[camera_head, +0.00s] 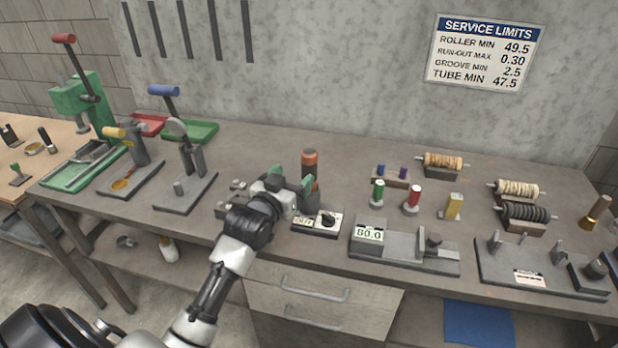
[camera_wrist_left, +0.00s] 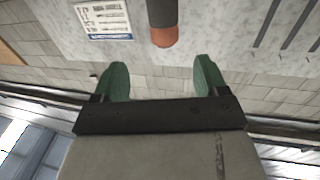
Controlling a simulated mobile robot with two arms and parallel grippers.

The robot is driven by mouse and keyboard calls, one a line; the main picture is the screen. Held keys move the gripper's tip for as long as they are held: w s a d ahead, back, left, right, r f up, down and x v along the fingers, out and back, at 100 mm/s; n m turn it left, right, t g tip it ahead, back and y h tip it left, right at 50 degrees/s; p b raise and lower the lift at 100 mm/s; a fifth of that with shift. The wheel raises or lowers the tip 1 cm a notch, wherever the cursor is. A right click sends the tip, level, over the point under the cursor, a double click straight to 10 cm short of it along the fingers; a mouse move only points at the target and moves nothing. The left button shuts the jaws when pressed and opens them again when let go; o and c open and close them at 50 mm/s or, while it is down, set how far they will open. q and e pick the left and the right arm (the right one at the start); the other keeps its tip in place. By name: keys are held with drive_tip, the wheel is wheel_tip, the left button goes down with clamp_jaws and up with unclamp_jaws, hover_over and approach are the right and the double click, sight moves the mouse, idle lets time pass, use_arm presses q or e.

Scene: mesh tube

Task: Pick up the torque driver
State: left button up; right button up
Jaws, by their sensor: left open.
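The torque driver is most likely the upright dark cylinder with an orange-red top (camera_head: 310,160), standing at the middle of the bench. In the left wrist view it hangs in from the top edge as a dark shaft with an orange end (camera_wrist_left: 163,30). My left gripper (camera_head: 291,180) is open, with green fingertips close beside the driver in the head view. In the wrist view the open fingers (camera_wrist_left: 160,80) have an empty gap, and the driver lies beyond the tips, roughly in line with the gap. The driver's lower part is partly hidden by a fingertip. My right gripper is not in view.
A small dial box (camera_head: 318,222) stands in front of the driver. A gauge block marked 80.0 (camera_head: 405,247) and a fixture (camera_head: 545,268) are to the right. Coloured small parts (camera_head: 412,198) and rollers (camera_head: 515,188) stand behind them. Presses (camera_head: 185,170) are at left.

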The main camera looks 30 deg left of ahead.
sight(305, 161)
use_arm(q)
drive_tip(key=w, duration=0.4)
drive_tip(key=shift+w+p, duration=0.3)
drive_tip(key=shift+p, duration=0.05)
drive_tip(key=shift+w+a+p, duration=0.25)
drive_tip(key=shift+w+p, duration=0.05)
drive_tip(key=shift+w, duration=0.25)
drive_tip(key=w, duration=0.2)
drive_tip(key=w+p, duration=0.1)
drive_tip(key=shift+a+f, duration=0.2)
drive_tip(key=shift+a, duration=0.1)
drive_tip(key=shift+w+f, duration=0.15)
drive_tip(key=shift+w, duration=0.45)
drive_tip(key=shift+s, duration=0.1)
drive_tip(key=shift+c, duration=0.4)
drive_tip(key=c, duration=1)
drive_tip(key=shift+r, duration=0.2)
